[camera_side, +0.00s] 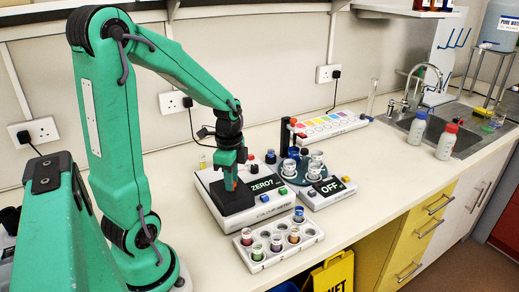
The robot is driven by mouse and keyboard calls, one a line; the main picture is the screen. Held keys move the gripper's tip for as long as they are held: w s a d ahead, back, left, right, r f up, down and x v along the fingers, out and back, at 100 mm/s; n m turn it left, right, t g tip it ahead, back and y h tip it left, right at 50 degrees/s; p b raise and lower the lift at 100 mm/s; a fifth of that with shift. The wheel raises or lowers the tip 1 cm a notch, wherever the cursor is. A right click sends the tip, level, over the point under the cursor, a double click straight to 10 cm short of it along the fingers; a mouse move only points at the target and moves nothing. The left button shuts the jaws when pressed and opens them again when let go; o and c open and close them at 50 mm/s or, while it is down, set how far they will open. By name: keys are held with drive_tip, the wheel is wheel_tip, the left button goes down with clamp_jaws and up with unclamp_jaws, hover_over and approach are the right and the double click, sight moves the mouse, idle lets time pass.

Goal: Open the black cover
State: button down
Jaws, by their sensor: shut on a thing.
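The black cover (234,204) lies on the left part of the white colour meter (274,210), whose display reads "ZERO?". It looks down flat on the meter's top. My gripper (231,183) points straight down over the cover and is shut on it at its upper side. A small red patch shows at the fingertips. The fingers hide part of the cover and the exact place of the grip.
A white rack with several coloured vials (268,255) stands in front of the meter. A round teal holder with vials (302,172) and a box reading "OFF" (326,193) stand at its right.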

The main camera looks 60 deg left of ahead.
drive_tip(key=a, duration=1.1)
drive_tip(key=shift+a, duration=0.15)
drive_tip(key=c, duration=1.2)
unclamp_jaws()
drive_tip(key=shift+r, duration=0.1)
wheel_tip(320, 180, up, 8)
